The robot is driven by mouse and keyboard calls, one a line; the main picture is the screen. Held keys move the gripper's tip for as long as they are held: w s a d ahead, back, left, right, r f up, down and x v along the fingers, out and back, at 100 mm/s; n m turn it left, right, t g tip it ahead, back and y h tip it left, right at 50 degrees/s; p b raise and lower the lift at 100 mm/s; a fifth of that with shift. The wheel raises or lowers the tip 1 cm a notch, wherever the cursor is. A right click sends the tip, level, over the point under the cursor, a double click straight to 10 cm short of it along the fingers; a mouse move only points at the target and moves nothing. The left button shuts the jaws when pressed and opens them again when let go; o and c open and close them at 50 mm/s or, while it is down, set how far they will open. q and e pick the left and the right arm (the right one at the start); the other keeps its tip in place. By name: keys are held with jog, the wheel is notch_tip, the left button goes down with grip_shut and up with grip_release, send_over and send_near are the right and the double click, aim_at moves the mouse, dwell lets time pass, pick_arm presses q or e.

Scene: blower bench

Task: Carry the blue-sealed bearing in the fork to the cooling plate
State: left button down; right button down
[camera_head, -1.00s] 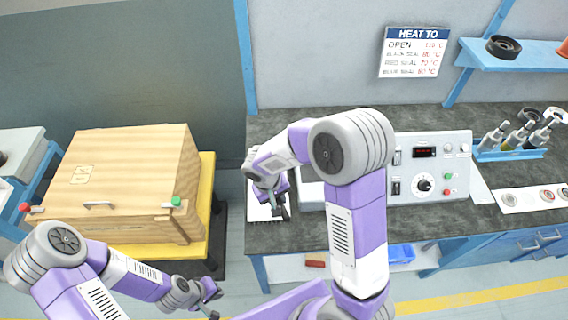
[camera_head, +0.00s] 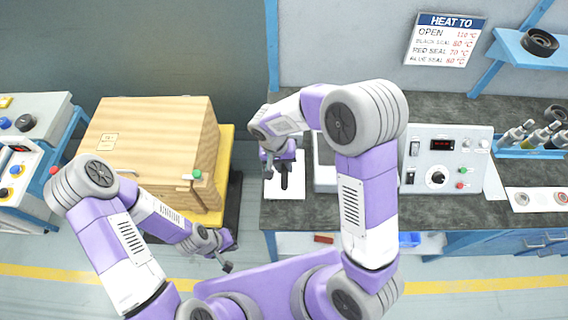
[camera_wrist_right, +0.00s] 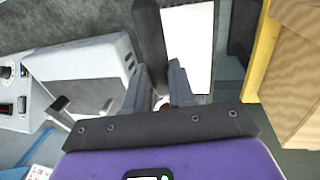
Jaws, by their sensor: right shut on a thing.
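My right gripper (camera_head: 284,172) is over the left end of the dark bench, above a white flat plate (camera_head: 285,190); I cannot tell whether this is the cooling plate. In the right wrist view the gripper (camera_wrist_right: 158,85) is shut on a dark long piece (camera_wrist_right: 150,40), perhaps the fork's handle. The white plate (camera_wrist_right: 188,45) shows just beside that piece. I cannot make out the blue-sealed bearing in any view. My left gripper (camera_head: 225,264) hangs low, apart from everything, in front of the wooden box; its jaws are too small to read.
A wooden box (camera_head: 150,140) stands on a yellow stand left of the bench. A grey control unit (camera_head: 440,160) stands on the bench to the right. A sign (camera_head: 442,40) hangs behind.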

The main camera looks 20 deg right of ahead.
jog(key=shift+f, duration=0.1)
jog(key=shift+f+b, duration=2.4)
jog(key=shift+f, duration=0.15)
jog(key=shift+f+b, duration=2.25)
jog(key=shift+f, duration=0.2)
jog(key=shift+f+b, duration=0.25)
jog(key=shift+b, duration=0.05)
jog(key=c, duration=0.9)
grip_release()
